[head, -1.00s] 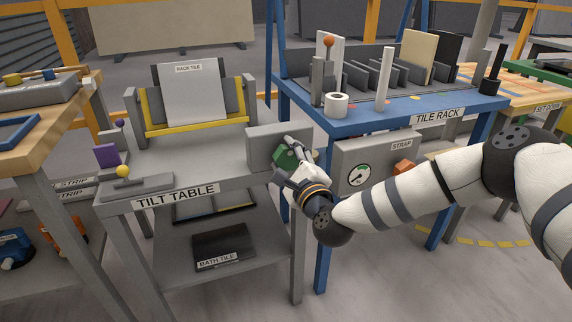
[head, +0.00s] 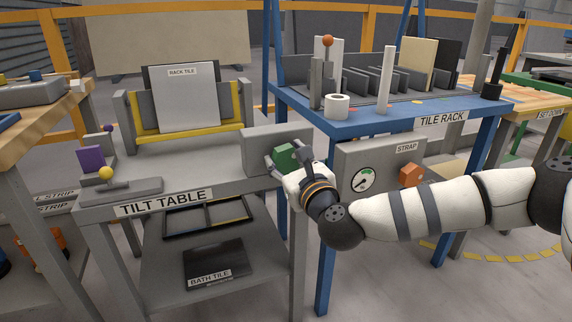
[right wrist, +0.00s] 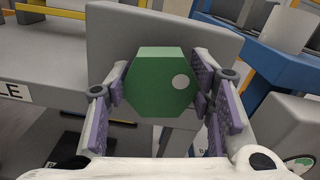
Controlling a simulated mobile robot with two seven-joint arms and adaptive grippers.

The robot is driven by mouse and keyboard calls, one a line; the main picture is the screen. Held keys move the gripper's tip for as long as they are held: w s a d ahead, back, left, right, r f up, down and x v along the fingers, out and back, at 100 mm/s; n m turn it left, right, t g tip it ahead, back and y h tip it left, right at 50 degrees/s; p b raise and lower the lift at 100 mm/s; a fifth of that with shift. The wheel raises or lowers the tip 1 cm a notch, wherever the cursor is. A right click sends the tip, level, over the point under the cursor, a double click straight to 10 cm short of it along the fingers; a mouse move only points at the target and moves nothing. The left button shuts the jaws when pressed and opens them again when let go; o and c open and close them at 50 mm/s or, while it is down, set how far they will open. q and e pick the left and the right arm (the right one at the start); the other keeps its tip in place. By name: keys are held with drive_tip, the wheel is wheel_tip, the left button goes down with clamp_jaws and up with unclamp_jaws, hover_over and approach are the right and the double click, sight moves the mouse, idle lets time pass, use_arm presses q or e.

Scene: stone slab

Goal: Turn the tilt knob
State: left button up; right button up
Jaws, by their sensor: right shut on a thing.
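The tilt knob is a green hexagonal knob (head: 285,156) on a grey box (head: 262,139) at the right end of the tilt table (head: 215,178). In the right wrist view the knob (right wrist: 160,84) shows a white dot on the right part of its face. My right gripper (head: 286,160) is shut on the knob, with its purple finger pads (right wrist: 162,88) on the knob's left and right sides. My left gripper is not in view. The back tile (head: 188,100) leans upright in the yellow-edged cradle (head: 152,130) on the tilt table.
The blue tile rack (head: 372,118) stands just right of the knob box. Below it is a grey strap box (head: 350,150) with a gauge and an orange knob (head: 411,175).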

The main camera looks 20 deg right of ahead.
drive_tip(key=shift+m, duration=0.3)
drive_tip(key=o, duration=1.2)
drive_tip(key=shift+c, duration=0.2)
drive_tip(key=s, duration=1.2)
drive_tip(key=shift+d, duration=0.2)
